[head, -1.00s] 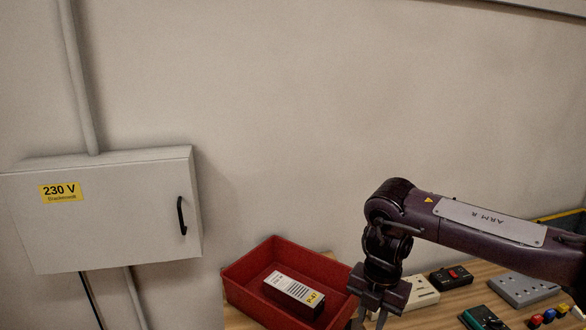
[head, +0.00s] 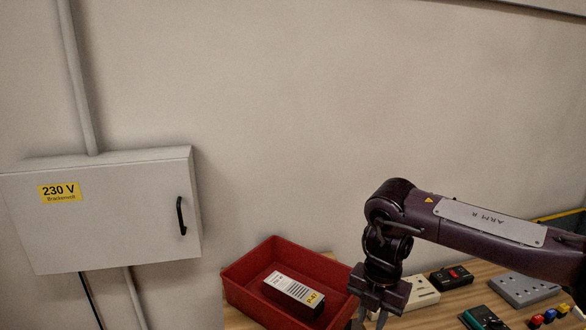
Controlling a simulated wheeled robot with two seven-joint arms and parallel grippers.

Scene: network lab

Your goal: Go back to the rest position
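My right arm comes in from the right edge of the head view, and its gripper (head: 370,318) points down just right of the red bin. Two fingers show at the bottom of the frame with a gap between them, and nothing shows between them. The tips are close to the lower edge of the picture. My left gripper is not in view.
A red bin (head: 250,262) on the wooden table (head: 449,302) holds a box labelled P-41 (head: 293,291). Several devices lie right of my gripper, including a grey panel (head: 524,288) and a black unit (head: 452,277). A 230 V cabinet (head: 110,220) hangs at left.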

